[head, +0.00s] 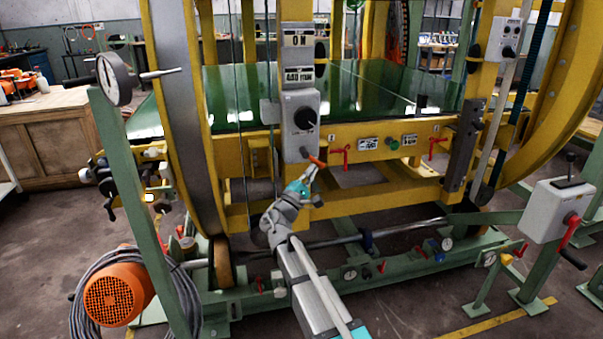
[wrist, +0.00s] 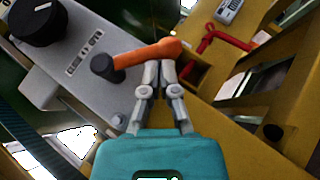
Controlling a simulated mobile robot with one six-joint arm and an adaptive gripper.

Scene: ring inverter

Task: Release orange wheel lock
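An orange lever (head: 316,161), which looks like the wheel lock, sticks out from the lower end of a grey control box (head: 300,125) on the yellow frame. In the wrist view the orange lever (wrist: 150,53) runs from a dark round pivot (wrist: 104,67) to the right and slightly up. My gripper (head: 308,175) is just below the lever in the head view. In the wrist view my gripper (wrist: 159,68) has its fingertips close together at the lever's lower edge, with a narrow gap between them. I cannot tell whether they grip the lever or only touch it.
A black knob (wrist: 38,20) sits on the same box. A red handle (wrist: 225,40) is close to the right of the lever, on the yellow beam. A large yellow ring (head: 180,90) stands left. An orange motor (head: 115,292) is on the floor.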

